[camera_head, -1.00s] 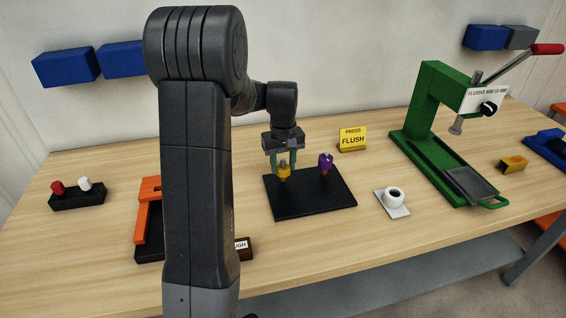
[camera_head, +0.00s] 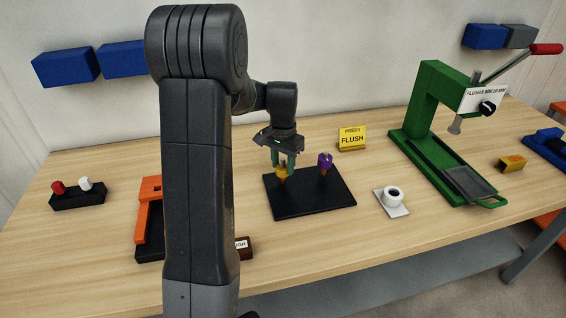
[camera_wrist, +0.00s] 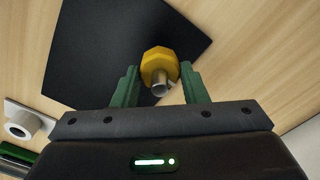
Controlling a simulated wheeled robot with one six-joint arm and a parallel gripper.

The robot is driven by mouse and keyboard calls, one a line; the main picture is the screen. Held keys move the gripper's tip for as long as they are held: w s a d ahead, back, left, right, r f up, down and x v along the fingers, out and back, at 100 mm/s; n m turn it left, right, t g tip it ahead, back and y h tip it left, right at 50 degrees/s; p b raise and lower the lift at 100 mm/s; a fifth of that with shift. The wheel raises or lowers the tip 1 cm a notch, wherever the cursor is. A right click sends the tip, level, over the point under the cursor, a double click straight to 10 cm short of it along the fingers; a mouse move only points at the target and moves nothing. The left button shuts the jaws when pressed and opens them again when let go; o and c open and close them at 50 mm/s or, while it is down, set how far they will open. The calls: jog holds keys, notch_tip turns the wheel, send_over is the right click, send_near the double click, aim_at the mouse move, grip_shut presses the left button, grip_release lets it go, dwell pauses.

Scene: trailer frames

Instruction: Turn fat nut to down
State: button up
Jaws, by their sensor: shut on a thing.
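The fat yellow nut (camera_head: 282,174) sits around an upright bolt on the black plate (camera_head: 312,203), at its left side. My gripper (camera_head: 283,163) points down from above, with its green fingers shut on the yellow nut. A purple nut (camera_head: 325,160) stands on a second bolt to the right, clear of my gripper. The nut's height on its thread is hard to judge.
A yellow flush sign (camera_head: 351,138) stands behind the plate. A white ring on a pale base (camera_head: 393,198) and a green press (camera_head: 425,130) are to the right. An orange and black fixture (camera_head: 150,215) is left, partly behind my arm. Bare wood lies in front of the plate.

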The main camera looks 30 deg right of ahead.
jog(key=m, duration=0.7)
jog(key=shift+w+r, duration=0.1)
jog(key=shift+r, duration=0.1)
jog(key=m, duration=1.4)
jog(key=shift+m, duration=0.4)
jog(key=m, duration=0.5)
jog(key=shift+m, duration=0.4)
jog(key=o, duration=0.7)
jog(key=shift+o, duration=1.3)
jog(key=shift+f, duration=0.1)
